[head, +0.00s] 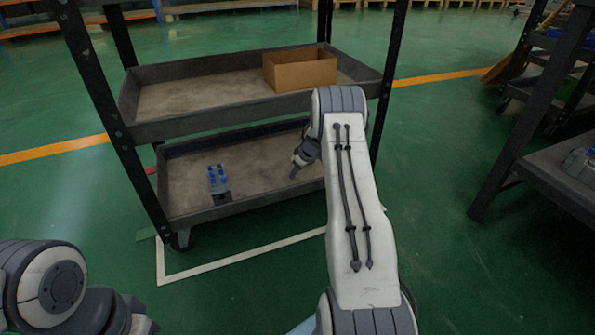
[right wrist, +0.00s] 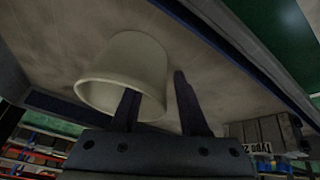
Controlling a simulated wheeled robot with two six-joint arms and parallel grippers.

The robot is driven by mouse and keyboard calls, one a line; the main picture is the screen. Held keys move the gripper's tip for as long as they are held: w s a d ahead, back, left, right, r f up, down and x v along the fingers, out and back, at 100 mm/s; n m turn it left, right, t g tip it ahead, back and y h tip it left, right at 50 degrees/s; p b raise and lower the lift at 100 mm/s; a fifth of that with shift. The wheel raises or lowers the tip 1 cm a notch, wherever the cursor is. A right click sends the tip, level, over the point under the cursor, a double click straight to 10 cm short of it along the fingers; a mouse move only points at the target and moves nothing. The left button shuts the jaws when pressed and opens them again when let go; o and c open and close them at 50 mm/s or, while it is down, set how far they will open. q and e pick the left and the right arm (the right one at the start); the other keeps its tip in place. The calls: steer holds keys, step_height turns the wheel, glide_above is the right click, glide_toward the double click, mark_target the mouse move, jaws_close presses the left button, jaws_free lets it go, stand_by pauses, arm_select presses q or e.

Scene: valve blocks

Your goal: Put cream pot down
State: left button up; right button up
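The cream pot (right wrist: 130,75) shows in the right wrist view, its round mouth facing the fingers and its base against the grey-brown shelf surface. In the head view my right gripper (head: 299,165) is over the right part of the cart's lower shelf (head: 255,183). My left gripper does not show, only the left arm at the lower left.
A grey block with blue prongs (head: 218,183) stands on the lower shelf's left part. An open cardboard box (head: 300,72) is on the upper shelf (head: 200,95). Dark cart posts frame the shelves. Another dark rack (head: 560,170) stands at the right, with green floor between.

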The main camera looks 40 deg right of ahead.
steer(key=p+v, duration=0.8)
steer(key=v, duration=0.4)
stand_by(0.4)
